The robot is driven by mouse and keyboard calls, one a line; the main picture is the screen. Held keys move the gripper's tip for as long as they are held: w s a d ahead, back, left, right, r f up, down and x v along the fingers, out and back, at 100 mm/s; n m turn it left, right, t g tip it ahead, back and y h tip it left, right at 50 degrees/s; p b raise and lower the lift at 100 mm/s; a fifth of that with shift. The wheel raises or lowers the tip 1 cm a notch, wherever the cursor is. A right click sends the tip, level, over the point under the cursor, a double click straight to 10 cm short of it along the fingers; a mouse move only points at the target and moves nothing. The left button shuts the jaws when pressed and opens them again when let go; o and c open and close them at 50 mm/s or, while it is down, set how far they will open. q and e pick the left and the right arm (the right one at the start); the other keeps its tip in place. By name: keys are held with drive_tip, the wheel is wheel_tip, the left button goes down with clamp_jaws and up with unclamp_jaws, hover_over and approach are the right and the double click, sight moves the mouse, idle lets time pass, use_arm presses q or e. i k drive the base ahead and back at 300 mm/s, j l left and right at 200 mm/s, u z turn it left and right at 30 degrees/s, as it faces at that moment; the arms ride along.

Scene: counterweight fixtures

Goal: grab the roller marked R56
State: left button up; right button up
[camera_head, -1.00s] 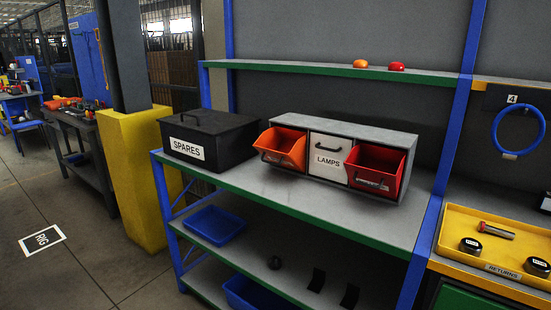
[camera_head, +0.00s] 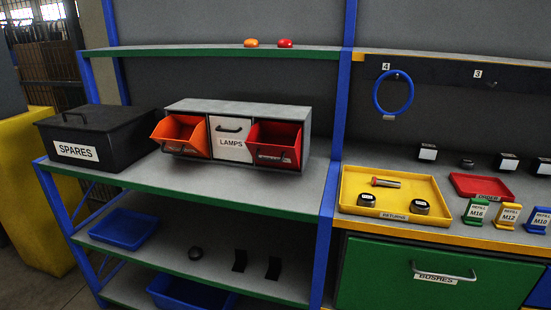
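I cannot make out the marking R56 on anything in view. Two short dark cylinders, a left one (camera_head: 367,200) and a right one (camera_head: 420,208), stand in the yellow RETURNS tray (camera_head: 348,180). They have pale labels on top that are too small to read. A metal pin with a reddish end (camera_head: 387,182) lies behind them in the same tray. A dark ring-like part (camera_head: 195,253) lies on the lower shelf. Neither of my grippers is in view.
On the left shelf stand a black SPARES box (camera_head: 95,140) and a bin unit (camera_head: 240,108) with a LAMPS front. Right are a red ORDER tray (camera_head: 480,178), REFILL holders (camera_head: 508,214), black labelled blocks (camera_head: 427,152) and a green BUSHES drawer (camera_head: 430,285). A blue ring (camera_head: 393,92) hangs above.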

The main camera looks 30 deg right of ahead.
sight(418, 205)
drive_tip(key=l+z, duration=0.1)
drive_tip(key=z, duration=1.95)
